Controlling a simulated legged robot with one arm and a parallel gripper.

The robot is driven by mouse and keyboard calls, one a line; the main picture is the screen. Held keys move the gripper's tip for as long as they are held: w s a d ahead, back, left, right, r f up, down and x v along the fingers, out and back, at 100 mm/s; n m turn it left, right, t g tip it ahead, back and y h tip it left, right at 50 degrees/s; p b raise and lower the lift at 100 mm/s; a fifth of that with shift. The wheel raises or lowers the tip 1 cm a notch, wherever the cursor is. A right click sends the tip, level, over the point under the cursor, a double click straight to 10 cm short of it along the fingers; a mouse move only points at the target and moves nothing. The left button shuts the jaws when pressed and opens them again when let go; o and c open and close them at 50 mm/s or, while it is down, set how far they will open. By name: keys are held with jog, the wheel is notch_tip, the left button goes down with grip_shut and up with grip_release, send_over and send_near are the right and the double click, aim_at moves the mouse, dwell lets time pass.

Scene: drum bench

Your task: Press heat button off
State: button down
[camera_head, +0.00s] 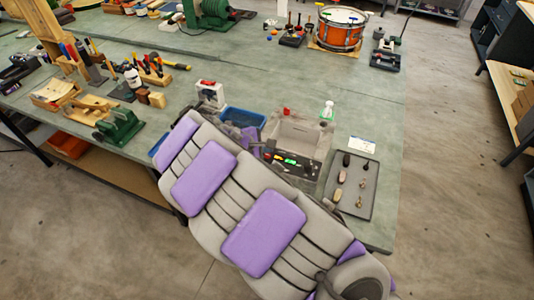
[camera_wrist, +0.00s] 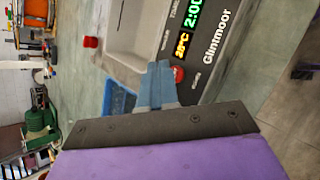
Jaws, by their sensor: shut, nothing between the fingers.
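A grey tank machine marked Glintmoor stands on the bench, its open basin (camera_head: 300,133) facing up in the head view. Its dark front panel (camera_wrist: 222,48) fills the upper right of the wrist view, with a yellow 28°C readout (camera_wrist: 182,44) and a green 2:00 readout (camera_wrist: 192,14). A red button (camera_wrist: 179,74) sits on the panel below the yellow readout; small lettering beside it is unreadable. My gripper (camera_wrist: 161,68) is shut and empty, its blue-grey fingertips right beside the button's left edge. I cannot tell whether they touch it.
A blue tray (camera_wrist: 118,101) lies left of the machine. A red-and-white box (camera_head: 210,93) stands left. The bench's near edge runs below my arm.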

aim_at(267, 157)
notch_tip(267, 157, up, 6)
jog(key=p, duration=0.4)
jog(key=shift+p, duration=0.4)
jog(key=s+d+r+m+g, duration=0.3)
jog(key=s+d+r+m, duration=0.3)
jog(key=d, duration=0.4)
jog(key=s+d+r+m+g, duration=0.2)
jog(key=s+d+r+m, duration=0.25)
jog(key=s+d, duration=0.4)
jog(key=s+a+m+g+y, duration=0.1)
jog(key=s+m+g+y, duration=0.2)
jog(key=s, duration=2.1)
jog(key=m+y, duration=0.3)
jog(key=m, duration=0.1)
jog(key=shift+s+a+r+m, duration=0.25)
jog(key=shift+a+m, duration=0.05)
jog(key=shift+m, duration=0.05)
